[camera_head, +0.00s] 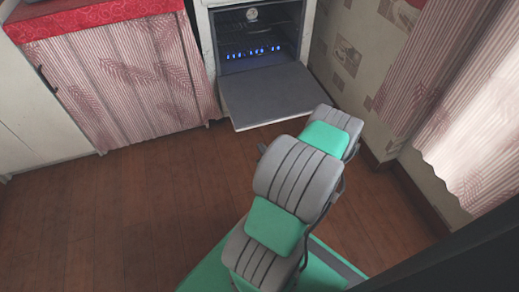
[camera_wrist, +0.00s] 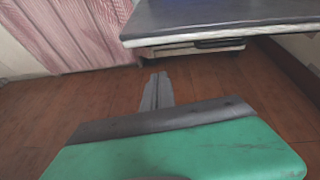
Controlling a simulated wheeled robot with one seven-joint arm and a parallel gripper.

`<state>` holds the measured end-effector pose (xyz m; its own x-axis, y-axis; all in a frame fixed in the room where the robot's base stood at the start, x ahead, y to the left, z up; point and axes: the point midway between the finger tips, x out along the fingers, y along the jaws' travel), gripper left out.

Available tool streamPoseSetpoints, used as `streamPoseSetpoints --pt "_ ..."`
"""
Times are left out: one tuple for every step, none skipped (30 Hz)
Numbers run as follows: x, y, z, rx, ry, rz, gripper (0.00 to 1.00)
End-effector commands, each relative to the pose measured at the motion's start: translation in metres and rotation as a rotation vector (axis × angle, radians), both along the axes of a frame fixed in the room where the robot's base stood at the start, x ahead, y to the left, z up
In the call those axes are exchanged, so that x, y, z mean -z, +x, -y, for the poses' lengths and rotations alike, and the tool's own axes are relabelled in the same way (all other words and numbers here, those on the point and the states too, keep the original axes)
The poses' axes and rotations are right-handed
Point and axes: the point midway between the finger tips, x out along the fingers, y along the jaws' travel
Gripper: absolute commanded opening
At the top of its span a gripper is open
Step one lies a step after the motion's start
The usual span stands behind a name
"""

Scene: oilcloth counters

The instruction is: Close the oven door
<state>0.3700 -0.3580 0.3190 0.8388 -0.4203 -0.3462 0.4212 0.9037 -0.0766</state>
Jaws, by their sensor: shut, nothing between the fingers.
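The oven (camera_head: 205,30) stands against the back wall, with its inside and a row of blue lights showing. Its door (camera_head: 268,97) is open, folded down about level, inner side up. In the wrist view the door (camera_wrist: 230,14) crosses the upper right, with a dark handle bar (camera_wrist: 220,44) below its front edge. My gripper (camera_wrist: 158,77) is shut and empty, near the middle of the wrist view. It appears just below the door's front edge in the picture; I see no clear contact. In the head view my arm hides the gripper.
A counter with a red cloth (camera_head: 95,18) and striped pink curtain (camera_head: 125,85) adjoins the oven on the left. A patterned wall (camera_head: 345,60) and another curtain (camera_head: 440,105) stand close on the right. Brown wooden floor (camera_head: 130,200) lies open at left.

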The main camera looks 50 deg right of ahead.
Motion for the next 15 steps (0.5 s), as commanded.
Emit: streamPoseSetpoints --pt "0.016 -0.011 0.006 0.06 0.036 0.029 0.0" --pt "0.017 -0.014 0.009 0.083 0.05 0.044 0.0" --pt "0.018 -0.016 0.011 0.099 0.06 0.054 0.0" --pt "0.018 -0.015 0.012 0.104 0.064 0.056 0.0" --pt "0.018 -0.013 0.014 0.105 0.065 0.058 0.0" --pt "0.02 -0.008 0.016 0.103 0.062 0.055 0.0" --pt "0.021 -0.005 0.018 0.101 0.062 0.055 0.0" --pt "0.023 0.0 0.02 0.099 0.06 0.055 0.0" --pt "0.026 0.007 0.023 0.097 0.059 0.055 0.0" --pt "0.029 0.012 0.026 0.097 0.059 0.055 0.0" --pt "0.031 0.018 0.029 0.096 0.059 0.053 0.0" --pt "0.034 0.025 0.033 0.096 0.058 0.054 0.0" --pt "0.036 0.031 0.037 0.096 0.058 0.055 0.0" --pt "0.039 0.036 0.04 0.095 0.057 0.053 0.0" --pt "0.042 0.043 0.044 0.095 0.058 0.054 0.0"
